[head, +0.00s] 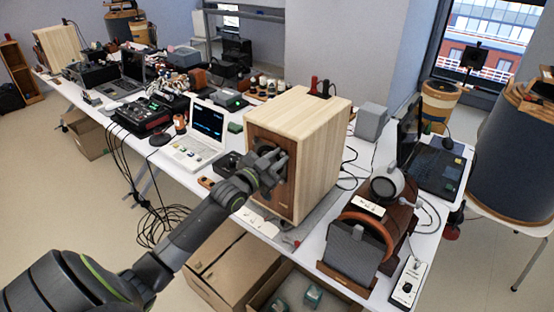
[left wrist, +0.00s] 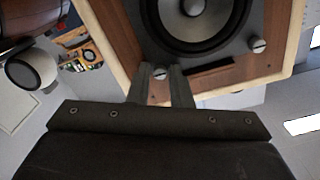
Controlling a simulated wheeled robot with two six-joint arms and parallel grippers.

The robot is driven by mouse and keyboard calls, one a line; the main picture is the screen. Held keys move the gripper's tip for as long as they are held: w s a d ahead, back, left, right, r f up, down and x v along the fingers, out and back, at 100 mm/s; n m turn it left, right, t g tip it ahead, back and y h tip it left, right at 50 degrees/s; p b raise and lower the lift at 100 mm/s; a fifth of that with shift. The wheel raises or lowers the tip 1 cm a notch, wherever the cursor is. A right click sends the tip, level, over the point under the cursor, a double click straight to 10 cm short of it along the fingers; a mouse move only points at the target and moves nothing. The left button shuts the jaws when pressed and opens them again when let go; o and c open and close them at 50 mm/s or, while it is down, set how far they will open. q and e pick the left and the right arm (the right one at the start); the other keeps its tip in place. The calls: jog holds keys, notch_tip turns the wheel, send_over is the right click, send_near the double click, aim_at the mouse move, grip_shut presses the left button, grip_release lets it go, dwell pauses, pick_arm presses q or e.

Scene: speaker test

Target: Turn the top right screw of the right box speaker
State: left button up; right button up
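The right box speaker (head: 318,142) is a pale wooden cabinet with a darker brown front, standing on the white table. My left gripper (head: 275,162) is at the upper part of its front. In the left wrist view, the speaker's front (left wrist: 118,42) shows a dark round cone (left wrist: 193,15). My left gripper (left wrist: 160,75) has its two fingers apart, one on either side of a light round screw head (left wrist: 158,73). Whether they touch it is unclear. Another screw (left wrist: 257,45) shows further right, free of the gripper. My right gripper is not in view.
Right of the speaker are headphones (head: 387,183) on a wooden stand and a dark laptop (head: 437,165). Left of it are a white laptop (head: 190,152) and electronics on the table (head: 95,98). Another wooden speaker (head: 58,47) stands far left. Cardboard boxes (head: 232,268) sit below.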

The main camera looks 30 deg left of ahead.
pick_arm(q)
jog(key=shift+o, duration=1.3)
jog(key=shift+r, duration=0.1)
jog(key=shift+r+n+p, duration=0.2)
jog(key=shift+n+p, duration=0.1)
jog(key=shift+p, duration=0.25)
jog(key=n+p, duration=0.3)
jog(key=shift+d+r, duration=0.1)
jog(key=s+a+m+b, duration=0.1)
jog(key=s+m+b, duration=0.7)
jog(key=s, duration=0.9)
jog(key=shift+s+a+f+m+b, duration=0.25)
jog(key=shift+f+b, duration=0.2)
jog(key=shift+b, duration=0.45)
